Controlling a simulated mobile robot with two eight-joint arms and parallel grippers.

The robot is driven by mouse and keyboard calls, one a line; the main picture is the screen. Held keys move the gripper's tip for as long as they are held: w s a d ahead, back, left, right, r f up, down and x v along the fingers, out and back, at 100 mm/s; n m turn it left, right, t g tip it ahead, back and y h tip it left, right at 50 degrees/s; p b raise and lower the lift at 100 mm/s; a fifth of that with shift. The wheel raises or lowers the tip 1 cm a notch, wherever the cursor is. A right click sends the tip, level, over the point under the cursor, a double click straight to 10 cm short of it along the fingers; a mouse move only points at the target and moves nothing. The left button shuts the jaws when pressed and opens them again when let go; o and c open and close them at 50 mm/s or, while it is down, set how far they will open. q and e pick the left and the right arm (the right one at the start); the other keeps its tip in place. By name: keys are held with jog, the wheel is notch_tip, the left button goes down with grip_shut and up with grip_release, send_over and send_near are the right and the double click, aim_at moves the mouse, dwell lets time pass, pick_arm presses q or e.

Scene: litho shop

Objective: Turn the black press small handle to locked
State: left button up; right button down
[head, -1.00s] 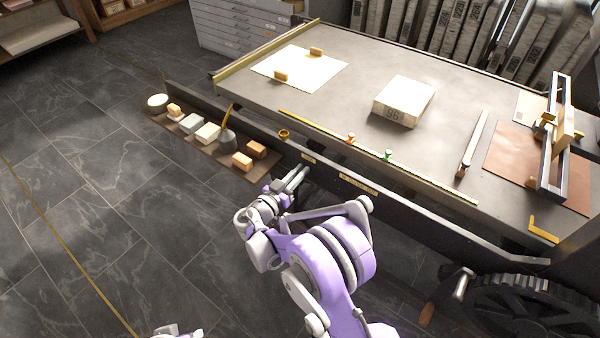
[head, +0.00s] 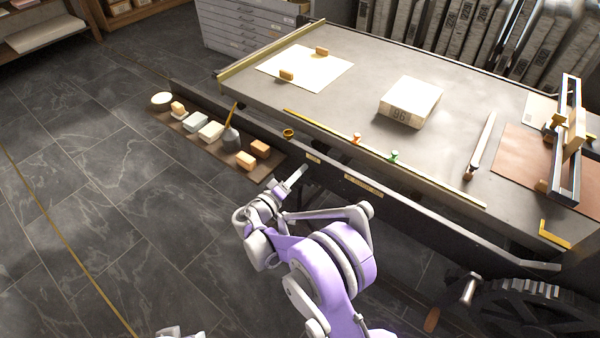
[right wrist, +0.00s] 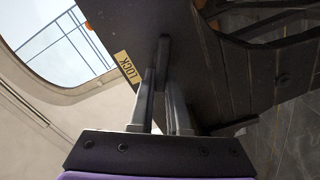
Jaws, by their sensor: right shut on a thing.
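The black press (head: 410,206) runs along the right half of the head view, its dark side rail facing me. My right gripper (head: 294,177) is at this side, below a small brass plate. In the right wrist view my right gripper (right wrist: 168,100) is shut on the small dark handle (right wrist: 164,50), which stands out from the dark panel between the fingertips. A brass LOCK plate (right wrist: 125,66) is left of the handle. The handle cannot be made out in the head view. Only a pale piece of my left arm shows at the bottom edge; its fingers are out of view.
A low board with blocks, a round tub and a dark pot (head: 230,138) lies left of the press. A white stone (head: 410,101) and a sheet of paper (head: 303,68) lie on the bed. A large gear wheel (head: 530,305) stands at lower right. The left floor is clear.

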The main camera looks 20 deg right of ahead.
jog(key=n, duration=0.3)
jog(key=f+n+b, duration=0.1)
jog(key=n, duration=0.1)
jog(key=shift+w+a+n, duration=0.1)
jog(key=shift+n, duration=0.3)
jog(key=shift+f, duration=0.1)
dwell(0.3)
jog(key=c, duration=0.9)
grip_release()
jog(key=shift+a, duration=0.1)
jog(key=p+v, duration=0.1)
jog(key=v, duration=0.9)
jog(key=shift+s+a+p, duration=0.25)
jog(key=shift+s+p, duration=0.05)
jog(key=shift+p, duration=0.05)
